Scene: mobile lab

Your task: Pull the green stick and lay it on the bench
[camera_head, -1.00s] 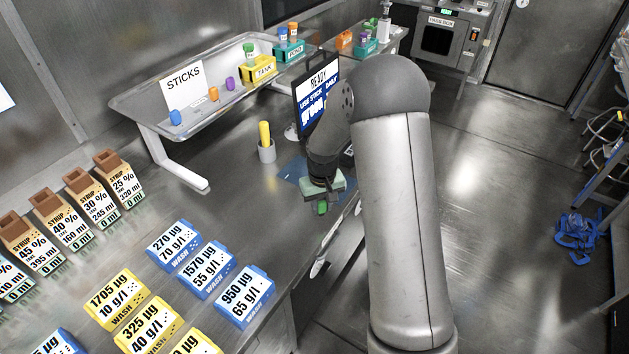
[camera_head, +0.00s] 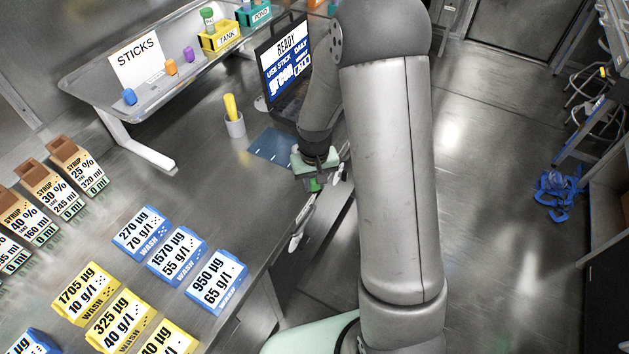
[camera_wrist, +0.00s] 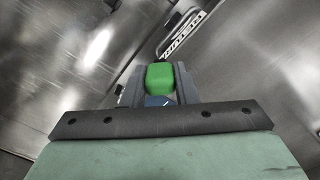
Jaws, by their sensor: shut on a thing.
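My gripper (camera_head: 315,184) is near the right edge of the bench (camera_head: 190,208), pointing down, beside the screen. In the wrist view my gripper (camera_wrist: 160,85) is shut on the green stick (camera_wrist: 160,76); the stick's green end shows between the two fingers. In the head view the green stick (camera_head: 314,185) is a small green patch under my gripper, and most of it is hidden. I cannot tell from these views whether it touches anything below.
A screen (camera_head: 284,62) reads "READY, USE STICK DAILY, green". A grey cup (camera_head: 235,126) holds a yellow stick (camera_head: 230,107). A blue mat (camera_head: 270,147) lies on the bench. Blue wash blocks (camera_head: 178,256) stand nearer. The raised sticks tray (camera_head: 110,103) is at the back left.

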